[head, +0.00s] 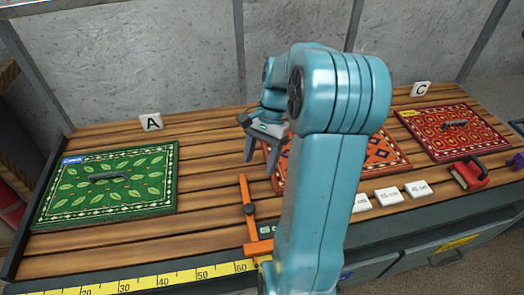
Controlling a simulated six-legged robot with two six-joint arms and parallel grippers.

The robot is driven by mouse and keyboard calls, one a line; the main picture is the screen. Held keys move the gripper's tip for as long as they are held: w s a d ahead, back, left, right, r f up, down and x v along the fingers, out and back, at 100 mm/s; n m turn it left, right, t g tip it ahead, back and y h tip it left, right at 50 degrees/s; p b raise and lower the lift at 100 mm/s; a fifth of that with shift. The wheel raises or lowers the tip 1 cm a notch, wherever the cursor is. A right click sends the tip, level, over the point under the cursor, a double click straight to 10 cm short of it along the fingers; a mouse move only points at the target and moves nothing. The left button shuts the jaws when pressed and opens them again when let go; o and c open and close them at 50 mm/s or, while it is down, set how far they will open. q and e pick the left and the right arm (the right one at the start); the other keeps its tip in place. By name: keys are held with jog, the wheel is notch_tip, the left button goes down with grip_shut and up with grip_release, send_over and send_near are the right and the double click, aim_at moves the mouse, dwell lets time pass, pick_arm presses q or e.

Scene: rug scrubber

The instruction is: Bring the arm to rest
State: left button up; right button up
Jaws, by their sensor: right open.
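My right arm rises from the bottom middle of the head view and bends at the top. Its right gripper (261,157) points down over the wooden table (215,185), just left of the orange rug (384,151). The jaws are apart, and I see nothing between them. The gripper appears to be above the table, but its exact height is hard to tell. My arm hides the middle of the orange rug. My left gripper is not in view.
A green leaf rug (140,193) lies left under marker A (151,121). A red rug (470,141) lies right near marker C (419,89). An orange tool (249,215), white length blocks (389,196) and a red-handled scrubber (468,175) lie near the front. A yellow ruler (150,281) runs along the front edge.

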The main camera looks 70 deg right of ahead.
jog(key=shift+v, duration=1)
jog(key=shift+s+a+f, duration=0.1)
